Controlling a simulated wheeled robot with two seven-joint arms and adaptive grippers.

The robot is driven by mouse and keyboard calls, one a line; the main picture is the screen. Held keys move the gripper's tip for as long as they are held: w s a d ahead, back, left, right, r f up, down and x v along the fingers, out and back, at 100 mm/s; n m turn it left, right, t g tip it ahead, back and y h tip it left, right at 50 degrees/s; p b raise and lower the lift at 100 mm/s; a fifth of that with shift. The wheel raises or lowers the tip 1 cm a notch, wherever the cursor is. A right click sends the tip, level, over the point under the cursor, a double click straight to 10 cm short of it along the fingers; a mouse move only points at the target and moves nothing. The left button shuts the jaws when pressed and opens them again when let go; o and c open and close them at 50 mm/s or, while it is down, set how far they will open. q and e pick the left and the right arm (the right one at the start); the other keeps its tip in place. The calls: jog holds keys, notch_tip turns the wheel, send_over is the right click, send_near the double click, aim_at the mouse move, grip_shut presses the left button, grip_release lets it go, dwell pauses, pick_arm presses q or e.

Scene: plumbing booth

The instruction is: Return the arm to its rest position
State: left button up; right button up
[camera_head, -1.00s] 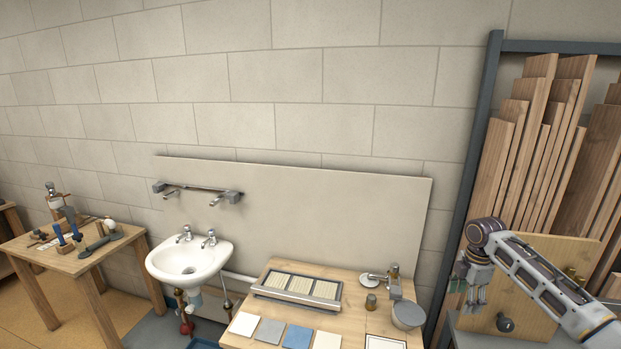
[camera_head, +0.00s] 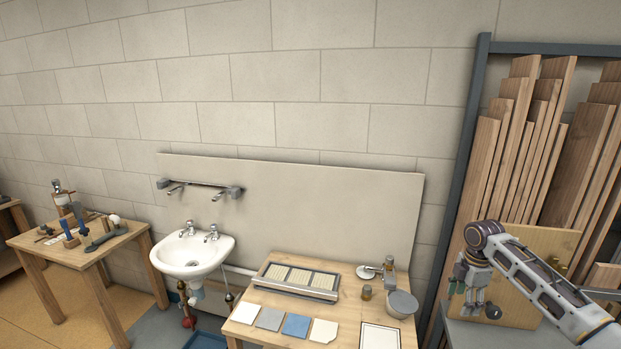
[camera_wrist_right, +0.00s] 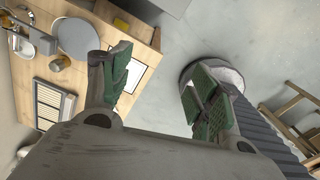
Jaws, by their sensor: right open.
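My right arm comes in from the right edge in the head view, its elbow bent. My right gripper (camera_head: 467,303) hangs down in front of an upright wooden board, to the right of the workbench. My left gripper is in neither view.
A white sink (camera_head: 190,254) hangs on the wall. A tool table (camera_head: 75,254) stands at left. Planks (camera_head: 515,150) fill the right rack.

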notch_tip(320, 180, down, 26)
jog(key=a+m+t+b, duration=0.1)
jog(key=a+m+b, duration=0.15)
jog(key=m, duration=0.25)
jog(key=s+a+f+m+b, duration=0.1)
jog(key=s+f+m+b, duration=0.1)
jog(key=s+f, duration=0.65)
jog(key=s+a+f+m+b, duration=0.15)
jog(key=s+f, duration=0.25)
jog(key=f, duration=0.9)
jog(key=s+a+f+m+b, duration=0.1)
jog(key=s+a+f+m, duration=0.1)
jog(key=s+f, duration=0.65)
jog(key=s+a+f+m+b, duration=0.1)
jog(key=s+a+f+m, duration=0.15)
jog(key=s+f, duration=0.65)
jog(key=s+a+f, duration=0.2)
jog(key=s+a, duration=0.1)
jog(key=s, duration=0.5)
jog(key=s+a+f+m+b, duration=0.1)
jog(key=s+a+f, duration=0.2)
jog(key=s, duration=0.6)
jog(key=s+a+f+m+b, duration=0.1)
jog(key=s+a+f, duration=0.2)
jog(key=s, duration=0.5)
jog(key=shift+s, duration=0.25)
